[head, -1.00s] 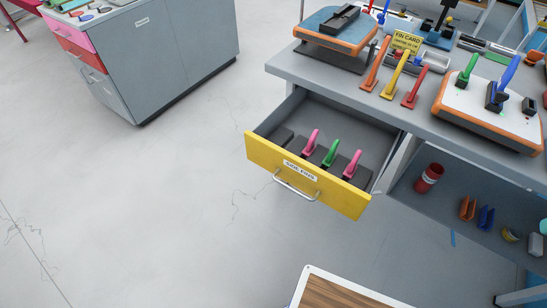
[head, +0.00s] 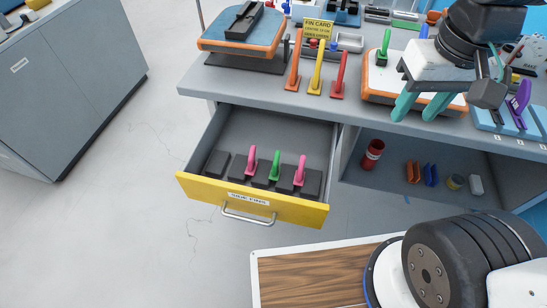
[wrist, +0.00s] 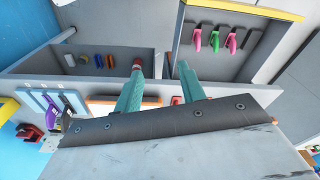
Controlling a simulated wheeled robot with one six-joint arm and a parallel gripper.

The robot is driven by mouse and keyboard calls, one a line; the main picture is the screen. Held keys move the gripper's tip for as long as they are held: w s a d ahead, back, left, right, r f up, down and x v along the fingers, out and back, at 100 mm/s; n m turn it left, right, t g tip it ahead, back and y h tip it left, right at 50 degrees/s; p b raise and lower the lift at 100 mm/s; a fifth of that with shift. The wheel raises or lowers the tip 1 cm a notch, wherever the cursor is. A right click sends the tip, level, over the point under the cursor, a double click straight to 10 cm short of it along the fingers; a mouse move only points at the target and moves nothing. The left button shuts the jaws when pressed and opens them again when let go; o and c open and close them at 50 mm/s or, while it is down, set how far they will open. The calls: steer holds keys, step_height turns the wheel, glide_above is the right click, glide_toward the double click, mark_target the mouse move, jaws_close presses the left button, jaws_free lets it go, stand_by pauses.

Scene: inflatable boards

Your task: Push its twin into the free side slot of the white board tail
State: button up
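The white board tail (head: 374,82) with an orange edge lies on the bench, partly hidden behind my arm. A green fin (head: 384,47) stands upright on its left part, and a bit of a blue fin (head: 424,31) shows behind my arm. The free slot is not visible. A like green fin (head: 275,165) stands between two pink fins (head: 251,160) in the open drawer; it also shows in the wrist view (wrist: 214,42). My gripper (head: 421,108) has teal fingers, spread apart and empty, in front of the board's front edge. The fingers also show in the wrist view (wrist: 160,70).
The yellow-fronted drawer (head: 250,201) juts out from the bench (head: 215,82). Orange, yellow and red fins (head: 316,72) stand by a yellow card (head: 318,29). A shelf (head: 395,190) right of the drawer holds a red can (head: 372,155). Floor left of the drawer is clear.

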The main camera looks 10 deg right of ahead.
steer(key=w+a+f+m, duration=0.1)
steer(key=w+a+f, duration=0.45)
steer(key=w, duration=0.35)
steer(key=m+g, duration=0.1)
steer(key=m, duration=0.2)
glide_above(276, 160)
steer(key=f, duration=2.3)
steer(key=shift+w+a, duration=0.1)
steer(key=shift+a, duration=0.15)
steer(key=f, duration=0.7)
steer(key=shift+d, duration=0.2)
steer(key=shift+f, duration=0.4)
steer(key=shift+c, duration=0.3)
jaws_close()
